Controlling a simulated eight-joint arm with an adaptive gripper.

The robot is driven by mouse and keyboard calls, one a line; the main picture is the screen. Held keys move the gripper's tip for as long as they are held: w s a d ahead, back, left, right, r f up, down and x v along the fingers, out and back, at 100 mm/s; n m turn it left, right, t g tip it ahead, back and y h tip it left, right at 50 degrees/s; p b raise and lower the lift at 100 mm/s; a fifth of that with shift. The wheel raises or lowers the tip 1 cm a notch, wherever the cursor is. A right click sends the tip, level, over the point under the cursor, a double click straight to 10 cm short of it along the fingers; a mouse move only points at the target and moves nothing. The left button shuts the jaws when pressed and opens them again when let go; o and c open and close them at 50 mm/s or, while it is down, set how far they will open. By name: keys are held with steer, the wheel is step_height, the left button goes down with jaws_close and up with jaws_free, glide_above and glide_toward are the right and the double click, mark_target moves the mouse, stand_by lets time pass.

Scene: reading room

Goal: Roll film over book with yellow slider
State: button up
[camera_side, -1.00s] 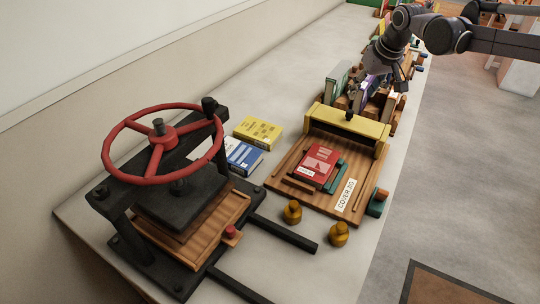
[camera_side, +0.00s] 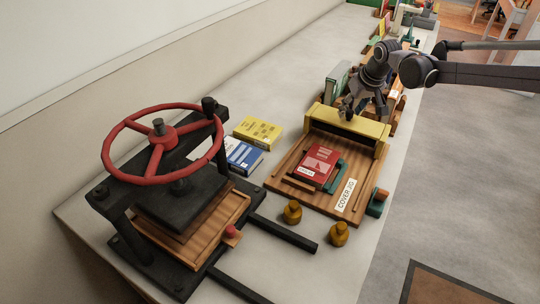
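The yellow slider (camera_side: 351,125) is a bar that spans the far end of the wooden cover jig (camera_side: 287,197), with a small dark knob on its top. A red book (camera_side: 318,163) lies flat on the jig in front of the slider, with a dark green piece beside it. I cannot make out the film. My gripper (camera_side: 352,108) is just above and behind the slider, close to its knob. Its fingers look dark and small and overlap the knob, so whether they touch it or are open is unclear.
A press with a red handwheel (camera_side: 164,138) stands at the front left. Yellow (camera_side: 258,132) and blue (camera_side: 242,155) books lie left of the jig. Two brass knobs (camera_side: 292,211) sit in front. Books and racks stand behind my gripper. The table's right edge is near the jig.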

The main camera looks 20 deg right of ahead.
jaws_close()
steer(key=s+a, duration=1.6)
steer(key=shift+s, duration=0.15)
steer(key=shift+a, duration=0.2)
steer(key=shift+o, duration=1.2)
jaws_free()
steer(key=shift+d, duration=0.1)
steer(key=v, duration=1.2)
